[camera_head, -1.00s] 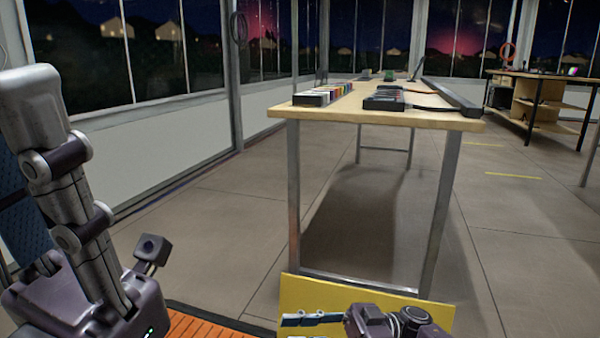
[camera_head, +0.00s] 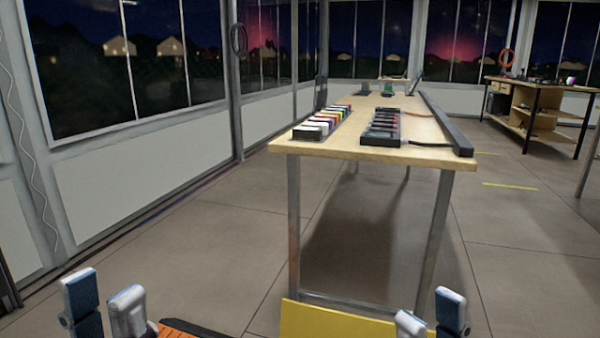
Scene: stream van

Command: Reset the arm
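My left gripper (camera_head: 103,292) is at the bottom left of the head view. Its two pale-and-blue fingers point up with a gap between them, and nothing is held. My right gripper (camera_head: 430,310) is at the bottom right. Its two fingers also point up, apart and empty. Only the finger ends show; the rest of both arms is below the picture's edge. Both grippers appear in front of the long wooden table and clear of its top.
The wooden table (camera_head: 360,153) carries a row of coloured items (camera_head: 323,121), dark devices (camera_head: 383,126) and a black bar (camera_head: 447,125). A yellow panel (camera_head: 345,322) and an orange slatted surface (camera_head: 190,329) are low in front. Open floor (camera_head: 180,245) lies left, and a second table (camera_head: 541,82) stands back right.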

